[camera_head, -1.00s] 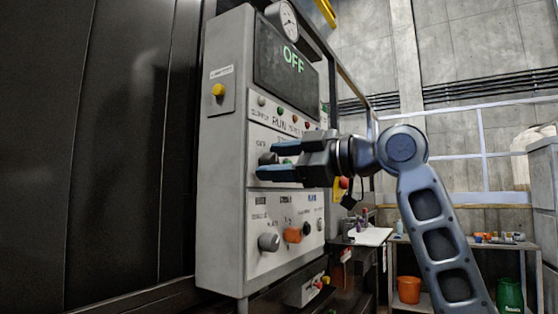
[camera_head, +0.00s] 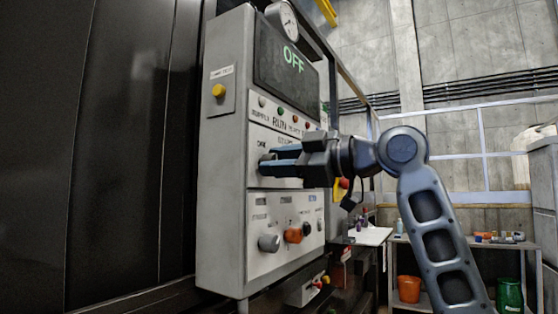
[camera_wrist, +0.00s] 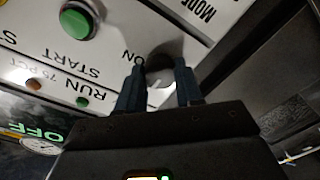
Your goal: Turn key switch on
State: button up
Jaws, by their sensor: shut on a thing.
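The grey control panel (camera_head: 225,190) stands on the left in the head view, and its dark screen (camera_head: 285,70) reads OFF in green. My gripper (camera_head: 268,162) is at the panel's middle row, shut on a dark round switch knob. In the wrist view the knob (camera_wrist: 160,68) sits between the two blue fingers of my gripper (camera_wrist: 159,80), with an ON label beside it. A pale mark shows low on the knob. In the head view the fingers hide most of the knob.
A green START button (camera_wrist: 78,20) is near the fingers in the wrist view. Below, the panel carries a grey knob (camera_head: 269,243) and an orange knob (camera_head: 293,235). A yellow button (camera_head: 218,91) is on its left. A workbench (camera_head: 470,244) stands behind on the right.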

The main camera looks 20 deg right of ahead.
jog(key=shift+d+m+p, duration=0.1)
jog(key=shift+m+p, duration=4.15)
jog(key=shift+m, duration=1.65)
jog(key=o, duration=1)
jog(key=shift+o, duration=0.2)
jog(key=b+v, duration=0.1)
jog(key=v, duration=0.6)
jog(key=shift+s+d+f, duration=0.15)
jog(key=shift+s+d, duration=0.05)
jog(key=shift+s, duration=0.15)
